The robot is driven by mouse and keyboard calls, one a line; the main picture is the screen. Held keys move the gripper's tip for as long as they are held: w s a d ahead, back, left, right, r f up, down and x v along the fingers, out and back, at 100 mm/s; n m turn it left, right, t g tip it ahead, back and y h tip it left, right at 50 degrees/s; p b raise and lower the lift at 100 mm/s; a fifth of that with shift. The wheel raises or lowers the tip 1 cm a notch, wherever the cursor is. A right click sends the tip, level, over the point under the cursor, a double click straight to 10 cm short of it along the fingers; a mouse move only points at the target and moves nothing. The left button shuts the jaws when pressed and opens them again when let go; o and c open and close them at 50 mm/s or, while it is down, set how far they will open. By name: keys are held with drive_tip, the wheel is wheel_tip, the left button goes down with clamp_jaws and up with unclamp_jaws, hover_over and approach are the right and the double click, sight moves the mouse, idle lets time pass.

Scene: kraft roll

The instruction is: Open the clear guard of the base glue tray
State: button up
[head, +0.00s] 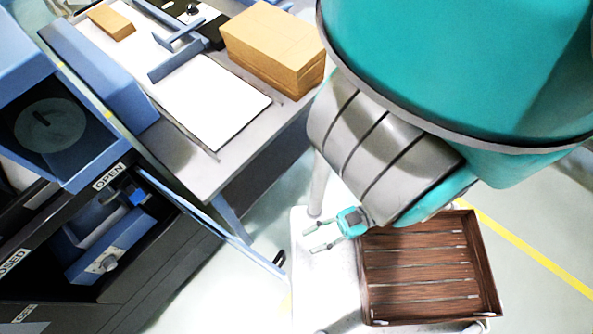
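A thin blue-edged panel (232,240), which looks like the clear guard, slants from the machine down to the right. A small dark handle (279,258) is at its lower right end. Whether the guard is latched I cannot tell. My gripper (310,241) is open and empty, to the right of the handle and apart from it. My arm covers the upper right.
OPEN (109,176) and CLOSED (12,263) labels mark the machine. A table (205,178) with a white sheet (215,95) and brown blocks (275,45) stands behind. A brown slatted crate (420,270) sits on a white surface below my arm. Pale floor (185,300) shows below the panel.

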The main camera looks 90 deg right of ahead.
drive_tip(key=v, duration=0.3)
drive_tip(key=shift+s, duration=0.25)
idle(0.4)
